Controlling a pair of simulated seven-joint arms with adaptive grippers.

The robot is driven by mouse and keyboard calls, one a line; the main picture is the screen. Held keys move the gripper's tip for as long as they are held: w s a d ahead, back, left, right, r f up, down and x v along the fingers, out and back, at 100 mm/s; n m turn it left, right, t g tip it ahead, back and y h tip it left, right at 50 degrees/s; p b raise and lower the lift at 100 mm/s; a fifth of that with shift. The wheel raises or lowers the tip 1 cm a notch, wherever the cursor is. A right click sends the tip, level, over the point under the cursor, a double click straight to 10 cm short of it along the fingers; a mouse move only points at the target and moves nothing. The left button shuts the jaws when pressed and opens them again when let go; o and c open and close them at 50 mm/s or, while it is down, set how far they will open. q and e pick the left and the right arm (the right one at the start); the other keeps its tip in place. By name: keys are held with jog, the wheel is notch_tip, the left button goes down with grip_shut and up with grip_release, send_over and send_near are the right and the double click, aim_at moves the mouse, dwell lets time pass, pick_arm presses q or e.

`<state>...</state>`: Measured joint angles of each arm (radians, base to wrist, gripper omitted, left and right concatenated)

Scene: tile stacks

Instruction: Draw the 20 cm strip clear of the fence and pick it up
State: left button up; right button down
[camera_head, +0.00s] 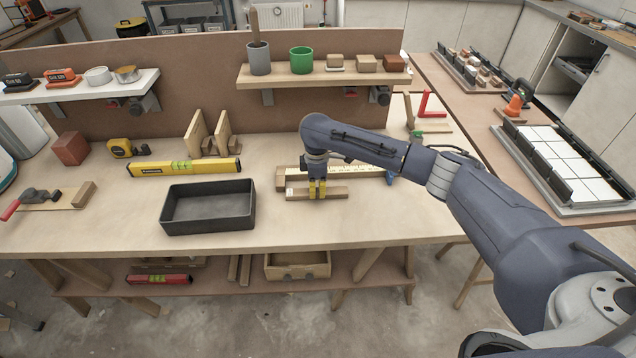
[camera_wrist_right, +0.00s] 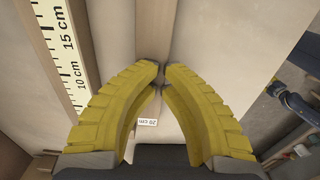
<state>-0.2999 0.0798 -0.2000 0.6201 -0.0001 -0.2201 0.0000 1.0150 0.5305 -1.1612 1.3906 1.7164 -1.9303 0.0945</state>
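The 20 cm strip (camera_head: 335,193) is a plain wooden bar lying flat on the bench, in front of the fence with its ruler (camera_head: 345,173). In the right wrist view the strip (camera_wrist_right: 153,25) runs up the middle, and its small "20 cm" label (camera_wrist_right: 148,122) shows between the fingers. The ruler (camera_wrist_right: 68,60) lies to its left, with a pale wood band between. My right gripper (camera_head: 317,196) has yellow fingers and points down over the strip. Its tips (camera_wrist_right: 161,68) are almost together above the strip, not around its sides. Contact is hard to tell. My left gripper is out of view.
A black tray (camera_head: 208,224) stands left of the strip, with a yellow level (camera_head: 184,168) behind it. A shelf (camera_head: 322,76) with cups and blocks hangs behind. A blue item (camera_head: 390,177) is at the ruler's right end. The bench front is clear.

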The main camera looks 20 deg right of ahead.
aim_at(317, 193)
jog(key=shift+r, duration=2.9)
jog(key=shift+w+r, duration=0.1)
